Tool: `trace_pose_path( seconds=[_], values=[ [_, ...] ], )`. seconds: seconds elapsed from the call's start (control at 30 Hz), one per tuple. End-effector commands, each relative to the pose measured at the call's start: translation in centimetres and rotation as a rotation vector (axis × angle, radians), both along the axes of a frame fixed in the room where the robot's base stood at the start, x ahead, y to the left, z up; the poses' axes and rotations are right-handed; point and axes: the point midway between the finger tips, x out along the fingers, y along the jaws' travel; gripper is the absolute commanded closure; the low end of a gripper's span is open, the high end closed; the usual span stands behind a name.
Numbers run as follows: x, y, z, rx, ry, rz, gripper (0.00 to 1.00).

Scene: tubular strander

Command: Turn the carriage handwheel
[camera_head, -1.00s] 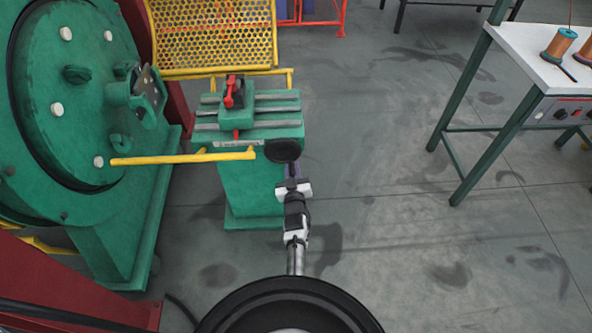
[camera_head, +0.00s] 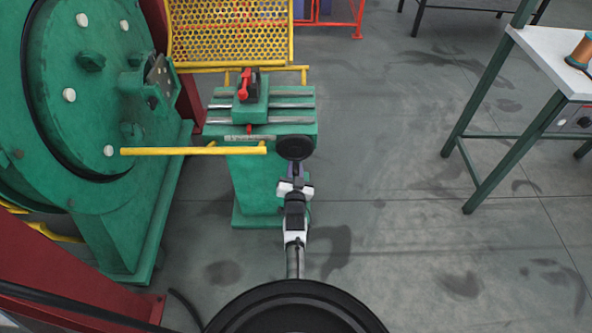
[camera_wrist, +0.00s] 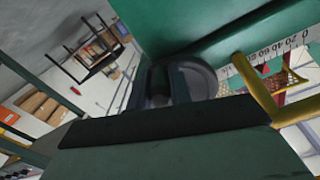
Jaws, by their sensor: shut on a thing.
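The carriage handwheel (camera_head: 295,147) is a dark round disc at the front right corner of the green carriage (camera_head: 225,129). My gripper (camera_head: 294,170) is at the near, lower edge of the wheel in the head view. In the wrist view the wheel (camera_wrist: 205,80) shows as a grey disc just beyond my fingers (camera_wrist: 160,88). My fingers are closed around a dark, round piece, seemingly the wheel's handle. The exact contact is partly hidden by the fingers and is blurred.
A yellow bar (camera_head: 195,150) runs left from near the wheel to the large green drum (camera_head: 75,95). A yellow mesh guard (camera_head: 230,35) stands behind the carriage. A white-topped table (camera_head: 545,55) with a spool is at right. The floor between is clear.

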Motion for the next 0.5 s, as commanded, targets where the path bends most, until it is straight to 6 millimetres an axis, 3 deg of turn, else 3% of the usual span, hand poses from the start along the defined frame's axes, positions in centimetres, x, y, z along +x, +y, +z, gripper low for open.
trace_pose_path(
  seconds=[0.33,0.37,0.5],
  values=[
    [0.14,0.14,0.28,0.001,-0.004,0.002,1.0],
    [0.14,0.14,0.28,0.001,-0.004,0.002,0.77],
    [0.11,0.11,0.2,0.001,-0.004,0.002,0.58]
  ],
)
